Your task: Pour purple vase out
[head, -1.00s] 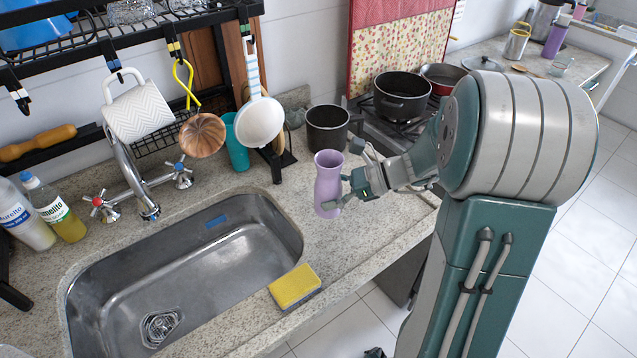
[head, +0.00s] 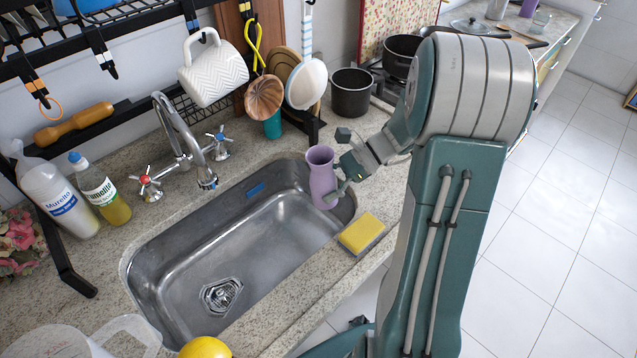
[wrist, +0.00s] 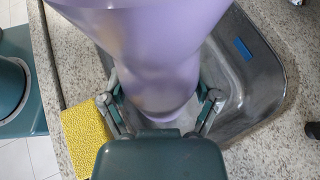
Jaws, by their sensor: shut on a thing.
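The purple vase (head: 321,177) is upright in the head view, at the right end of the metal sink (head: 262,240). My gripper (head: 338,188) is shut on its lower part from the right. In the wrist view the vase (wrist: 155,60) fills the upper middle, with my gripper's fingers (wrist: 160,108) on both sides of it. The sink basin (wrist: 245,75) shows behind and to the right of it there. The inside of the vase is hidden, so I cannot tell what it holds.
A yellow sponge (head: 361,232) lies on the counter's front edge, just below the vase. The faucet (head: 183,140) rises behind the sink. A dark pot (head: 351,92) stands behind the vase. A rack with hanging utensils is above. The sink's left and middle are clear.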

